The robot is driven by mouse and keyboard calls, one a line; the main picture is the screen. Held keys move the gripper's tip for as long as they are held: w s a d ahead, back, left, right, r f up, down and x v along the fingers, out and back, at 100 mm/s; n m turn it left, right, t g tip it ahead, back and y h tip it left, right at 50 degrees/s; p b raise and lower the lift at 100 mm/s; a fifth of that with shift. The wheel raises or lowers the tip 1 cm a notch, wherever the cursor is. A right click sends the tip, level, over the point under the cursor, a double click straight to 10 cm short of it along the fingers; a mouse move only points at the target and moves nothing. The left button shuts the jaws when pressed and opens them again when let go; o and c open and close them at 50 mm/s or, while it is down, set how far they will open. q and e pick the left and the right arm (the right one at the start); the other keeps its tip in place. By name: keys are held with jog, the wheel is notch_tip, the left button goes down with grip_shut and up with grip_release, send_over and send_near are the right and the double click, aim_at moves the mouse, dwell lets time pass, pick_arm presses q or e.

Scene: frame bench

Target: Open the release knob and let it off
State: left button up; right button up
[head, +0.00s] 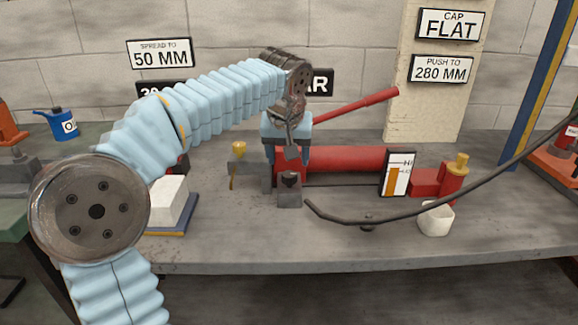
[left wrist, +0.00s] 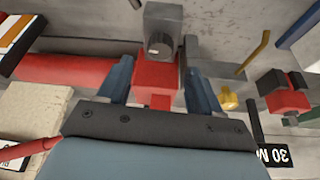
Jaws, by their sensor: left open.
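A hand pump with a red cylinder (head: 350,158) lies on the bench. At its left end is a grey block (head: 290,198) with a small dark round knob (head: 290,180), which looks like the release knob. The knob also shows in the left wrist view (left wrist: 158,43), just beyond my fingertips. My left gripper (head: 288,155) is open, pointing down over the pump's end. In the left wrist view its blue fingers (left wrist: 158,82) stand on either side of a red block (left wrist: 156,75). I cannot tell whether they touch it. My right gripper is not in view.
A red pump lever (head: 355,105) rises to the right. A gauge card (head: 398,174) and red fitting with a brass top (head: 457,162) stand right. A black hose (head: 400,220) crosses the front by a white cup (head: 436,220). A white block (head: 166,200) sits left.

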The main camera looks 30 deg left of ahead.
pick_arm(q)
jog(key=v, duration=0.7)
jog(key=shift+s+r+p, duration=0.15)
jog(key=shift+r+p, duration=0.15)
jog(key=shift+p, duration=0.1)
jog(key=shift+d, duration=0.1)
